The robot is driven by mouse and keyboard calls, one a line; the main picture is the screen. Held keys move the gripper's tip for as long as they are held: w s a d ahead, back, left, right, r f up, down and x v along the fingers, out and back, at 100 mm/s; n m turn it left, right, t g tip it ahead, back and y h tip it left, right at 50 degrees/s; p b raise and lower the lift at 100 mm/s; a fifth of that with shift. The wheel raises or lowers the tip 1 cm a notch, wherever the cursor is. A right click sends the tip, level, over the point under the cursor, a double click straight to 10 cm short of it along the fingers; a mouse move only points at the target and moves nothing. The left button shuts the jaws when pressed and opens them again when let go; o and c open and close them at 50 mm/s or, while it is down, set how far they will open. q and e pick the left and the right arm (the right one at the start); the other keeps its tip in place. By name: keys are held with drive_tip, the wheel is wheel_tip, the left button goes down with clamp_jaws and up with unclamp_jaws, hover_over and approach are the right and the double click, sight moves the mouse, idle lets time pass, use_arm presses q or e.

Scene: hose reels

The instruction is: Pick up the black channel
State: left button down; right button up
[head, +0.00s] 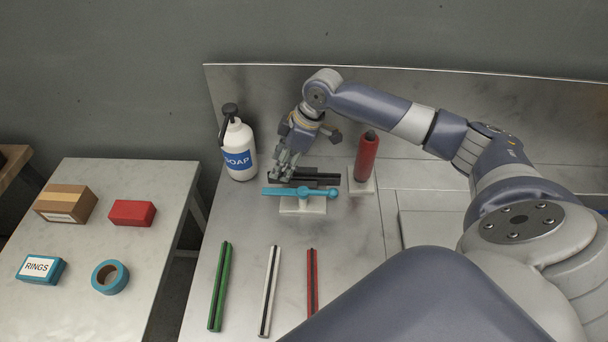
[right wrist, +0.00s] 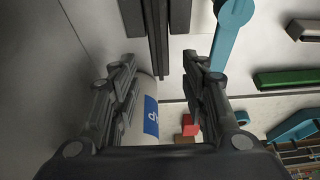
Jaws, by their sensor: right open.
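The black channel (head: 318,178) lies at the back of the metal table in the head view, just behind a teal bar (head: 270,192). My right gripper (head: 282,176) is over its left end, fingers pointing down. In the right wrist view the black channel (right wrist: 158,35) comes in from the top, its end between the two open fingers of my right gripper (right wrist: 165,72). The fingers look apart from it; I cannot tell the height gap. My left gripper is out of view.
A white soap bottle (head: 240,160) stands close left of the gripper. A red cylinder (head: 367,158) stands to the right. Green (head: 219,287), white (head: 269,290) and red (head: 312,280) channels lie in front. A side table (head: 80,295) holds boxes and a teal tape roll (head: 98,276).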

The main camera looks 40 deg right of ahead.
sight(281, 174)
drive_tip(key=x, duration=0.1)
drive_tip(key=p+x, duration=0.1)
drive_tip(key=x, duration=0.1)
drive_tip(key=shift+s+d+f, duration=0.15)
drive_tip(key=shift+s+f, duration=0.05)
drive_tip(key=shift+f, duration=0.1)
drive_tip(key=shift+w+f, duration=0.15)
drive_tip(key=shift+f, duration=0.15)
clamp_jaws()
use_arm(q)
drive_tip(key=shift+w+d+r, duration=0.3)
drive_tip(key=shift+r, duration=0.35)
use_arm(e)
drive_tip(key=shift+r, duration=0.15)
